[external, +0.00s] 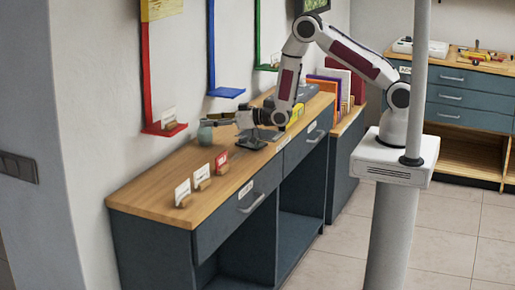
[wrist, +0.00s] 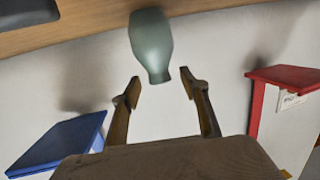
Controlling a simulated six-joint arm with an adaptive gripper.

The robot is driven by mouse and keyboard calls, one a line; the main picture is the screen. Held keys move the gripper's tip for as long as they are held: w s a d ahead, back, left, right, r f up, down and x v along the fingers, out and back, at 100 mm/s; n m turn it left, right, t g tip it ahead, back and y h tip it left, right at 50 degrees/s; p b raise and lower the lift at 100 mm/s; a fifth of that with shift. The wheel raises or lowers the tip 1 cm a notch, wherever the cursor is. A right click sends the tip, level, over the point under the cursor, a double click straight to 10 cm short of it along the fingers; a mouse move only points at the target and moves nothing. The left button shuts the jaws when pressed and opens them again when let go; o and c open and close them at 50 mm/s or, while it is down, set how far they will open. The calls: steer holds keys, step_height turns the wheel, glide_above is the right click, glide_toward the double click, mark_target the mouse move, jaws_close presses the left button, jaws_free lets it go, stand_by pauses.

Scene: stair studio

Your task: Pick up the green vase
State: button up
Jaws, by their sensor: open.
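The green vase (external: 205,134) stands on the wooden counter, close to the wall, in the external view. In the wrist view the vase (wrist: 150,40) appears upside down, its narrow neck pointing toward my fingers. My gripper (wrist: 161,88) is open and empty, with one finger on each side of the space just beyond the vase's mouth. In the external view my gripper (external: 222,119) reaches across the counter at the vase's right; its fingers are small and hard to make out. Whether a finger touches the vase cannot be told.
Small cards in wooden holders (external: 201,174) stand along the counter's front. A red wall shelf (external: 165,129) and a blue wall shelf (external: 226,92) hang above the counter; both show in the wrist view. Upright books (external: 335,85) stand farther right. The counter's left part is mostly clear.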

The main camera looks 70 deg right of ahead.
steer(key=shift+x, duration=1.4)
jaws_close()
